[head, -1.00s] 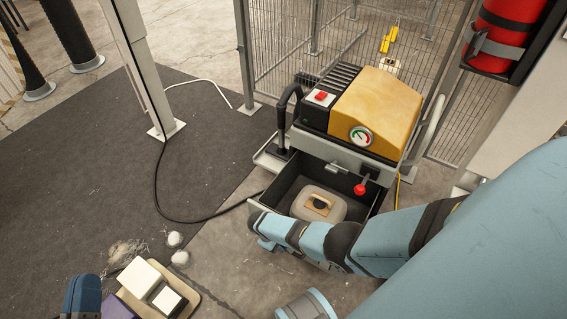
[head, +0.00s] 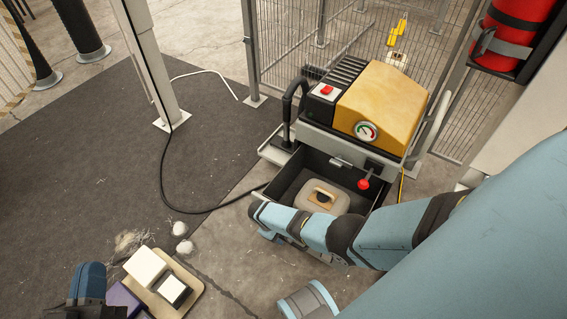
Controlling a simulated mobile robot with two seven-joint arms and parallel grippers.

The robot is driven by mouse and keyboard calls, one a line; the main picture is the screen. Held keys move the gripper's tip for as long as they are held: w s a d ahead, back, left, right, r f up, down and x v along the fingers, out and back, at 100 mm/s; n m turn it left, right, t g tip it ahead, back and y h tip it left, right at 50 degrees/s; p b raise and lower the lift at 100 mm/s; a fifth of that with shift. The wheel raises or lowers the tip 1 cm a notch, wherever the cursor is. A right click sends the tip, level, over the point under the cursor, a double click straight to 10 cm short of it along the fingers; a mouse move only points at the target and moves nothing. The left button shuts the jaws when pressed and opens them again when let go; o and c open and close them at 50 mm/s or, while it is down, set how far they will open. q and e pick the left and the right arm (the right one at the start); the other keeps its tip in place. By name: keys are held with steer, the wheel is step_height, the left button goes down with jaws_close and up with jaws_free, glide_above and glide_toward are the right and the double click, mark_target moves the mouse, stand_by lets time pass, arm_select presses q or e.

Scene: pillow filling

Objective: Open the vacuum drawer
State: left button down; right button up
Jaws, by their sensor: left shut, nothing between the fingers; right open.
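The vacuum machine (head: 385,105) has a yellow cover, a gauge, a red button and a red-knobbed lever. Its dark drawer (head: 287,182) stands pulled out below the cover. Inside lies a pale rounded container (head: 337,203) with a wooden handle. My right gripper (head: 268,232) is at the drawer's front left corner, open; my arm hides most of the drawer front, and I cannot tell whether the fingers touch it. My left gripper (head: 88,290) is at the bottom left edge, shut and empty, only partly in view, beside a tan board.
White tufts (head: 182,229) lie on the dark mat. A black cable (head: 185,211) runs across the floor to the machine. A post (head: 150,75), wire fence and red extinguisher (head: 510,35) stand around. The mat at left is mostly clear.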

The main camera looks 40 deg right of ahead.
arm_select(q)
steer(key=s+a+f+g+y+p, duration=0.2)
steer(key=a+f+g+y+p, duration=0.2)
steer(key=f, duration=0.7)
steer(key=shift+a+g+p, duration=0.2)
steer(key=shift+g+p, duration=0.2)
steer(key=shift+g, duration=0.2)
arm_select(e)
steer(key=v, duration=1.1)
steer(key=shift+r, duration=0.25)
steer(key=shift+a, duration=0.1)
